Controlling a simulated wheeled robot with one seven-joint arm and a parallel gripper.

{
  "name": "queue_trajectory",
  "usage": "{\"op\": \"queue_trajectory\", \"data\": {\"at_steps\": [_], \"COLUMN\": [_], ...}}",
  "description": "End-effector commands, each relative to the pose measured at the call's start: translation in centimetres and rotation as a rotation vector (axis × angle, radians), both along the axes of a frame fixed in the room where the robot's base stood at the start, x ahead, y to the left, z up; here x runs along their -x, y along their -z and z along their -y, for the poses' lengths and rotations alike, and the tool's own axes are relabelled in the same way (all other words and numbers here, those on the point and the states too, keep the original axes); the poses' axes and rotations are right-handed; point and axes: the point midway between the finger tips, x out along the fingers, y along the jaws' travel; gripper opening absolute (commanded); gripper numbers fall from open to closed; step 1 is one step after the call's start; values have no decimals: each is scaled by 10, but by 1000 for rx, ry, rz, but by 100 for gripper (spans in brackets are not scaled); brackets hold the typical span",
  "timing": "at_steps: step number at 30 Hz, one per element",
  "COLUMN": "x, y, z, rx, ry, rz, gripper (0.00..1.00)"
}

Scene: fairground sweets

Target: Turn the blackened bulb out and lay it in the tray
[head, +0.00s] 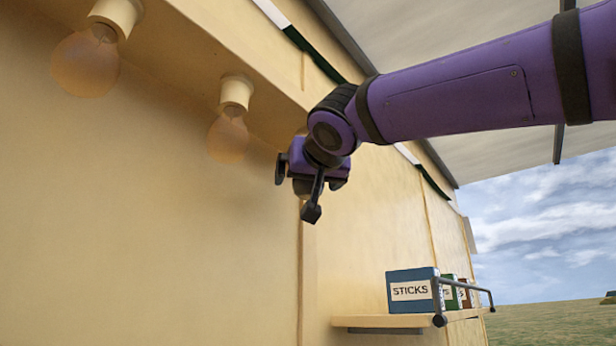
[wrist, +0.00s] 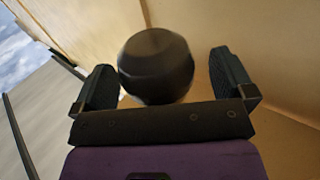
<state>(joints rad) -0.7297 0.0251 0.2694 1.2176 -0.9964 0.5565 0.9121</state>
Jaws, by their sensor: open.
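A dark, rounded bulb (wrist: 156,62), blackened all over, shows in the wrist view between the two black fingers of my gripper (wrist: 164,78). The fingers stand open, with a visible gap on each side of the bulb. Its socket is not visible in the wrist view. In the head view my gripper (head: 303,167) is up near the beam, right of the second clear bulb, and the blackened bulb is hidden behind it. The tray is not in view.
Two clear amber bulbs, one at the far left (head: 86,66) and one nearer my gripper (head: 228,138), hang from cream sockets under the beam. A shelf (head: 385,321) at lower right holds a blue box labelled STICKS (head: 411,291) and other boxes behind a rail.

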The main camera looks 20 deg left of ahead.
Motion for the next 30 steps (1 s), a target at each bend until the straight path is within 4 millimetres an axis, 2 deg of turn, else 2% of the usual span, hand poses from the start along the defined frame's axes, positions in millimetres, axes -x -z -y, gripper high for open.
{"op": "queue_trajectory", "data": {"at_steps": [14, 30], "x": [0, -1], "y": [0, 1], "z": [1, 0], "rx": [1, 1], "ry": [-8, -204], "rz": [-1, -3], "gripper": [100, 100]}}
